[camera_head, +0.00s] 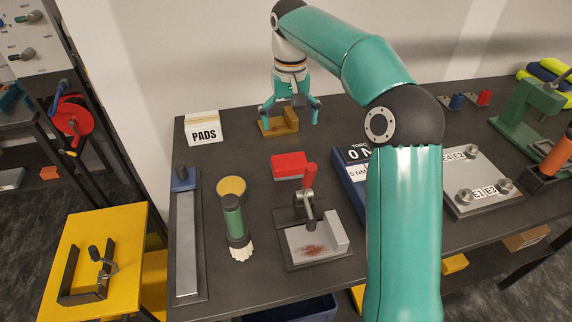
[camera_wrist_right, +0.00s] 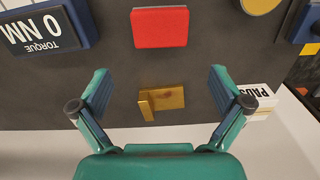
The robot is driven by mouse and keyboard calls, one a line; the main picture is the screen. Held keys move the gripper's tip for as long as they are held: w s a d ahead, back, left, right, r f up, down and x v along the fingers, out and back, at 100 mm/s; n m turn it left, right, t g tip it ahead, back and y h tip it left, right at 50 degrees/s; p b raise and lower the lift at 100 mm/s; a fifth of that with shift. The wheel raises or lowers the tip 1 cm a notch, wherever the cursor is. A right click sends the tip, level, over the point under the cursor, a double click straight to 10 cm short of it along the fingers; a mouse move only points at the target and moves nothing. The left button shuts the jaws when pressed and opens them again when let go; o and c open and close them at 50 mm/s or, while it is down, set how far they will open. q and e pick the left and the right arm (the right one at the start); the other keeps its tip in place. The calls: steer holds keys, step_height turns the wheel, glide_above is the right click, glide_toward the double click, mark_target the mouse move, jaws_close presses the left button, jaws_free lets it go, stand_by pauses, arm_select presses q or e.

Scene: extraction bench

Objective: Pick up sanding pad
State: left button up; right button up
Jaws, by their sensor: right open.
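My right gripper (camera_head: 290,112) is open and points down over the back of the bench, its fingers apart on either side of a brown-gold, L-shaped block (camera_head: 280,126). In the right wrist view the block (camera_wrist_right: 172,96) lies between the open fingers (camera_wrist_right: 160,84), and neither finger touches it. A flat red pad (camera_head: 289,165) lies on the bench nearer me; it also shows in the wrist view (camera_wrist_right: 160,28), beyond the fingertips. No label tells which of these is the sanding pad. A white box marked PADS (camera_head: 203,131) stands to the left. My left gripper is out of view.
A grey vise-like fixture (camera_head: 318,240) with a reddish stain stands in front of the red pad. A green-handled brush (camera_head: 235,220) and a long blue-and-grey tool (camera_head: 187,235) lie to its left. A blue torque display (camera_head: 348,180) stands to the right, partly behind my arm.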

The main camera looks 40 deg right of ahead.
mark_target(290, 160)
step_height(290, 160, down, 8)
steer(key=shift+r, duration=0.25)
steer(key=shift+s+a+f, duration=0.1)
steer(key=shift+s+f, duration=0.05)
steer(key=shift+f, duration=1.25)
steer(key=shift+s+a+f, duration=0.1)
steer(key=shift+f, duration=1.3)
steer(key=c, duration=0.7)
steer(key=shift+r, duration=0.1)
steer(key=shift+r, duration=0.45)
step_height(290, 160, up, 19)
steer(key=p, duration=0.2)
steer(key=shift+p, duration=0.3)
